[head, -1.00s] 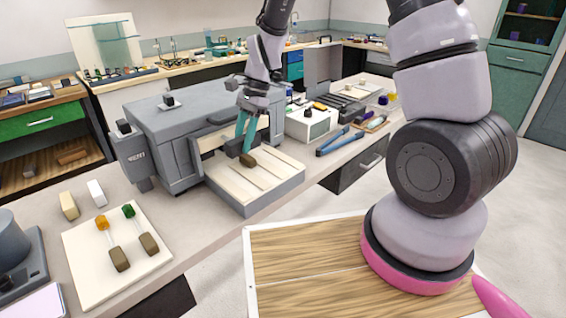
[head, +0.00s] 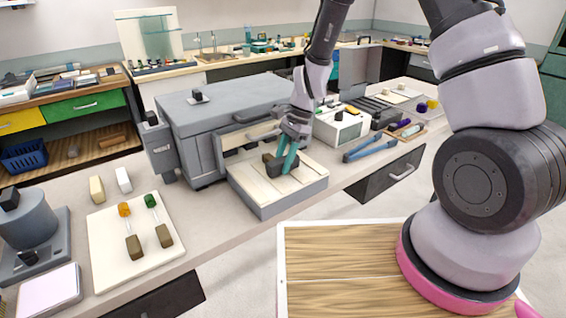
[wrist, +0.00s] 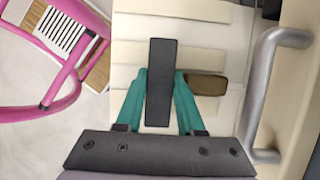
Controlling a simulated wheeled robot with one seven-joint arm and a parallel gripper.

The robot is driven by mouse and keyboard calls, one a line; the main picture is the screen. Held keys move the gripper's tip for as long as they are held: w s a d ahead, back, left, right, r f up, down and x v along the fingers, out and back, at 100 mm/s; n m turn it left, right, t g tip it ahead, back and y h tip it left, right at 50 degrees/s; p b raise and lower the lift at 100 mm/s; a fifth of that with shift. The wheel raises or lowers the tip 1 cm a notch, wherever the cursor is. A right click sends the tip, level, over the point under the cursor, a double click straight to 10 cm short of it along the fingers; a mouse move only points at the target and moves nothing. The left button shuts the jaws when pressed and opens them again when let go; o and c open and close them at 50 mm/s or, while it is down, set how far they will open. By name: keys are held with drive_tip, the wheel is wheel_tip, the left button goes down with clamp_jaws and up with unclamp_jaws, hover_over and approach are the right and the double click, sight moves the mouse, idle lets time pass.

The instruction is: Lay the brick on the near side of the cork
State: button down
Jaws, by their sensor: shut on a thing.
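The brick, a dark grey block, is gripped between the two teal fingers of my gripper (wrist: 161,100) in the wrist view (wrist: 161,75). In the head view my gripper (head: 285,158) points down over the cream slatted tray (head: 250,184), with the dark brick (head: 276,168) low at its fingertips. The brown cork (wrist: 206,84) lies on the tray just right of the right finger, on the furnace side of the brick. That finger stands between brick and cork. I cannot tell whether the brick touches the tray.
The grey furnace (head: 215,115) stands behind the tray, and its door handle (wrist: 262,90) is close on the right in the wrist view. A cream board (head: 112,268) with two capped rods lies at the left. Blue tongs (head: 370,150) lie to the right.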

drive_tip(key=shift+f, duration=0.25)
drive_tip(key=shift+f, duration=0.3)
drive_tip(key=c, duration=0.8)
unclamp_jaws()
drive_tip(key=shift+r, duration=0.1)
